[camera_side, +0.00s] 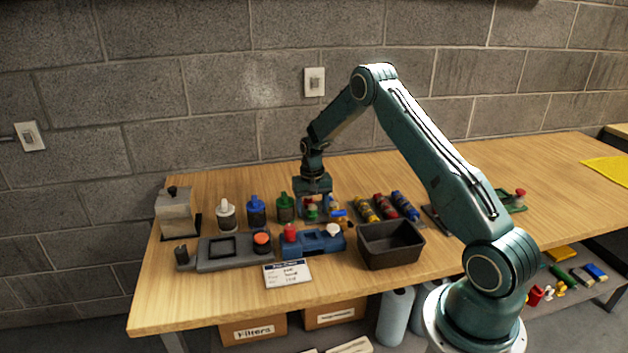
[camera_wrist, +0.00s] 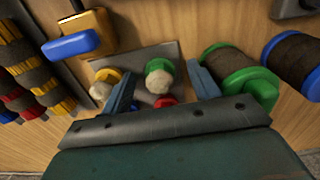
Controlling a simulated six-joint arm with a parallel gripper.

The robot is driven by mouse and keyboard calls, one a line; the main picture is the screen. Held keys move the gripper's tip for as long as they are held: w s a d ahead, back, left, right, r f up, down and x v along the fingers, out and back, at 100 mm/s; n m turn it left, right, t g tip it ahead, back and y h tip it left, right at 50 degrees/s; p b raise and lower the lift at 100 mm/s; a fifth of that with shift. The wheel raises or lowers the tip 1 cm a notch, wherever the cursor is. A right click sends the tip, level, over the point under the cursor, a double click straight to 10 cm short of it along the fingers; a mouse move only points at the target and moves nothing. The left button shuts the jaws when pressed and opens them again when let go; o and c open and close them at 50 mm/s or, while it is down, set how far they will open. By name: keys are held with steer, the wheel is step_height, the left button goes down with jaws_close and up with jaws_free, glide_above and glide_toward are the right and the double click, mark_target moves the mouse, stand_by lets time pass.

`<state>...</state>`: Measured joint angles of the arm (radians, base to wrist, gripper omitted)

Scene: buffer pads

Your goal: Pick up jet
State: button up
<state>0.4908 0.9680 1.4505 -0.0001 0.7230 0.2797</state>
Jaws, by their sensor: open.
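No part in view is labelled as the jet, and I cannot tell which one it is. Small coloured pieces stand on a grey plate (camera_wrist: 150,55) below my gripper (camera_wrist: 161,88). A green piece with a cream top (camera_wrist: 160,75) lies between and ahead of the two blue fingers in the wrist view. A red piece (camera_wrist: 165,101) shows just behind it, partly hidden by my gripper. A yellow piece with a cream top (camera_wrist: 104,83) is beside the left finger, outside the jaws. In the side view my gripper (camera_side: 313,204) is low over these pieces, open, with no piece visibly held.
Green-rimmed (camera_wrist: 240,75) and blue-rimmed (camera_wrist: 291,62) spools stand right in the wrist view. An orange block with a blue end (camera_wrist: 80,35) and striped rolls (camera_wrist: 30,70) are left. A black bin (camera_side: 390,243) and a blue fixture (camera_side: 312,244) stand in front in the side view.

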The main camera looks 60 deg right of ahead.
mark_target(312, 206)
stand_by(0.3)
steer(key=c, duration=1.1)
steer(key=shift+r, duration=0.1)
step_height(312, 206, up, 20)
steer(key=shift+f, duration=0.1)
stand_by(0.6)
